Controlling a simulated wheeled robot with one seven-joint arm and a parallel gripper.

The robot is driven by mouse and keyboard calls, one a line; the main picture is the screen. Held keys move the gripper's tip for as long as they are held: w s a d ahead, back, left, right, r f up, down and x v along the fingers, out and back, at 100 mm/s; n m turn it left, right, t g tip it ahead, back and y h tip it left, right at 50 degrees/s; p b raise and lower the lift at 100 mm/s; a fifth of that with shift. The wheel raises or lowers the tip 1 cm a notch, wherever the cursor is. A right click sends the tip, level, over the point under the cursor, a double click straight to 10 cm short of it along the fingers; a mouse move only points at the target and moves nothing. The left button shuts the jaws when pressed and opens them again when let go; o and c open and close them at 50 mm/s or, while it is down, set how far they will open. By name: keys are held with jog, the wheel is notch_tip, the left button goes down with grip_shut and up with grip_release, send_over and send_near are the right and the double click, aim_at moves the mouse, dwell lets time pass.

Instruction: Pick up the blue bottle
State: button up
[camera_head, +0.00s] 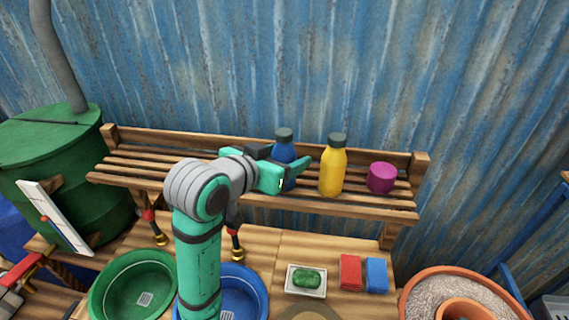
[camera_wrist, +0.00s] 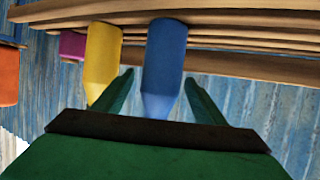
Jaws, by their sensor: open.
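The blue bottle (camera_head: 284,152), with a dark cap, stands upright on the slatted wooden shelf (camera_head: 330,204), its lower part partly hidden by my gripper (camera_head: 285,166). In the wrist view the blue bottle (camera_wrist: 166,62) shows between the two green fingertips of my gripper (camera_wrist: 158,78), which are spread apart. A visible gap lies between the bottle and the right fingertip. I cannot tell how deep the bottle sits between the fingers. My gripper is open and holds nothing.
A yellow bottle (camera_head: 332,171) stands close to the right of the blue one, with a magenta pot (camera_head: 381,177) beyond it. The wrist view shows the yellow bottle (camera_wrist: 102,60) near the left finger. A corrugated blue wall (camera_head: 350,70) rises behind. The shelf's left part is clear.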

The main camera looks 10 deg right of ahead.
aim_at(292, 153)
jog(key=x, duration=0.4)
jog(key=shift+a+f, duration=0.1)
jog(key=c, duration=1.4)
jog(key=shift+r, duration=0.2)
